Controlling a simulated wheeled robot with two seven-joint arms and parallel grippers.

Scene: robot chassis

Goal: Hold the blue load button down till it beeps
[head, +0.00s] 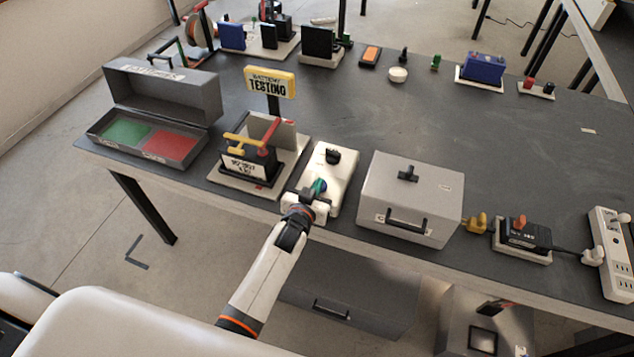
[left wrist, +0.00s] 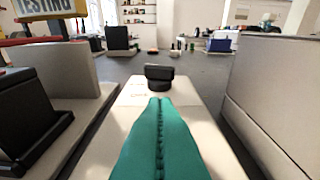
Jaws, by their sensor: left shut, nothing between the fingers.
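A white device (head: 343,178) with a black knob (head: 333,156) on top stands near the table's front edge. My left gripper (head: 319,186) is over its front part. In the left wrist view its teal fingers (left wrist: 159,101) are shut together and empty, pointing along the device's white top (left wrist: 133,98) toward the black knob (left wrist: 159,76). I cannot make out the blue load button apart from the fingertips; the fingers seem to cover it. Whether they touch or press it cannot be told. My right gripper is not in view.
Left of the device stands a black tester (head: 262,164) below a yellow "Battery Testing" sign (head: 270,82). An open grey case (head: 165,93) is farther left. A closed grey box (head: 410,195) stands close on the right. The table's middle (head: 350,105) is clear.

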